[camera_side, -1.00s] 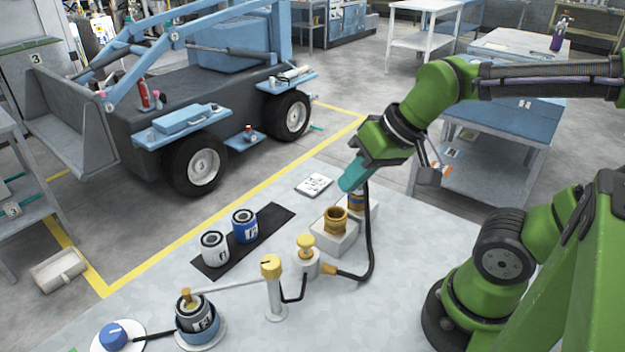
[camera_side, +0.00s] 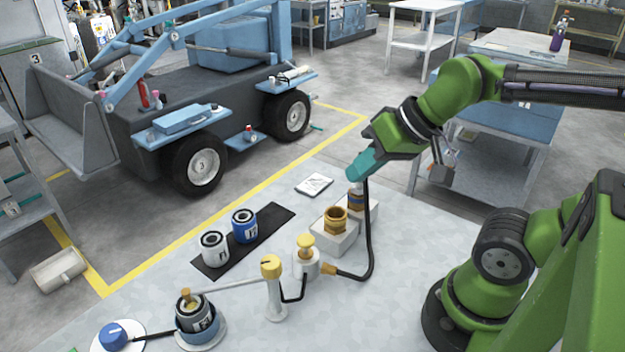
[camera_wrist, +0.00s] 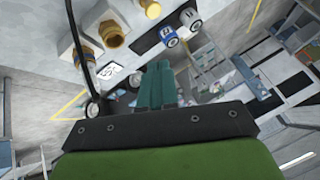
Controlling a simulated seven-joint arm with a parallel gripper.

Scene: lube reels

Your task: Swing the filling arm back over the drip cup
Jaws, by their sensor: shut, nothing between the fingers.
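The filling arm (camera_side: 233,285) is a thin grey rod on a yellow-capped post (camera_side: 274,295). It points left, with its outer end over an open filter can (camera_side: 196,319) seated in a round holder. An amber cup (camera_side: 335,218) stands in a white block right of and behind the post; it may be the drip cup. It also shows in the wrist view (camera_wrist: 113,34). My gripper (camera_side: 352,174) has teal fingers, shut and empty, in the air above and behind the white block, apart from the filling arm. The fingers show together in the wrist view (camera_wrist: 157,82).
Filters, white (camera_side: 214,249) and blue (camera_side: 244,226), stand on a black mat. A blue knob (camera_side: 113,335) is front left.

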